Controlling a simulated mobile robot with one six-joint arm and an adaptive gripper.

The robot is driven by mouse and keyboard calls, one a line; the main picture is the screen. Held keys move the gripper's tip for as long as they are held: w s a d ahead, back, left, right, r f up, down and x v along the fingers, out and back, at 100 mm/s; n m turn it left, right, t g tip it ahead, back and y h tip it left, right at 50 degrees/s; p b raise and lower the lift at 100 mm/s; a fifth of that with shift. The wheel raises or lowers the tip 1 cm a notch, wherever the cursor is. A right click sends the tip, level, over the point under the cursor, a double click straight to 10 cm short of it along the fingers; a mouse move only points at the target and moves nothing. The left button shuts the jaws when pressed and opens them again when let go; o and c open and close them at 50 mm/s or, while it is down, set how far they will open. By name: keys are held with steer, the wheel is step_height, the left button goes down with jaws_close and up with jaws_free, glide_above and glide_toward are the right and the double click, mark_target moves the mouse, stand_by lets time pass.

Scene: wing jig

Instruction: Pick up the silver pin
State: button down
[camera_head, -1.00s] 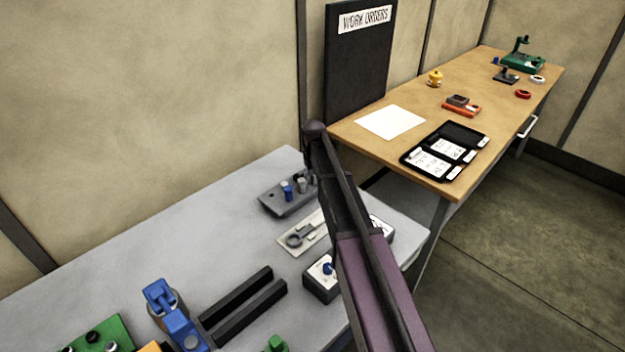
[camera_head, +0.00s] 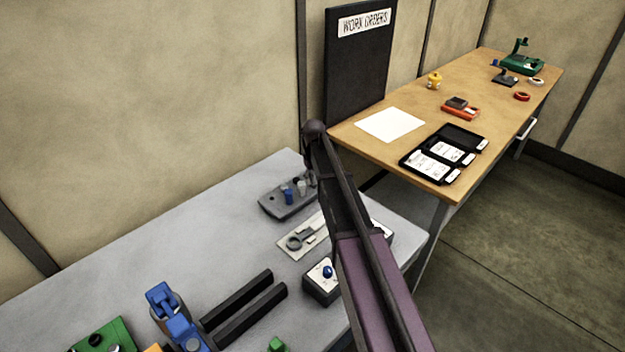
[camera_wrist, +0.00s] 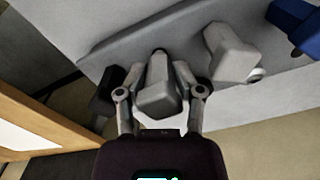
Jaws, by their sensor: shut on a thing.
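The silver pin (camera_wrist: 157,97) is a grey, faceted peg in the middle of the wrist view. My gripper (camera_wrist: 160,88) is shut on it, with one finger on each side. The grey holder block (camera_wrist: 125,48) lies right by the pin; I cannot tell whether the pin is still seated in it. A lighter grey pin (camera_wrist: 228,52) and a blue pin (camera_wrist: 296,22) stand beside it in the block. In the head view the holder block (camera_head: 280,209) is at the back of the grey table, and my arm hides the held pin and most of my gripper.
On the grey table (camera_head: 150,258), a pale plate with a ring-shaped part (camera_head: 296,241), a box with a blue knob (camera_head: 322,285), black rails (camera_head: 240,305) and a blue clamp (camera_head: 172,318) stand in front of the block. A wooden table (camera_head: 400,170) stands at the right.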

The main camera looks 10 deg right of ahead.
steer(key=shift+r+p, duration=3.95)
steer(key=shift+r, duration=0.3)
steer(key=shift+w+a, duration=0.1)
steer(key=shift+a, duration=0.05)
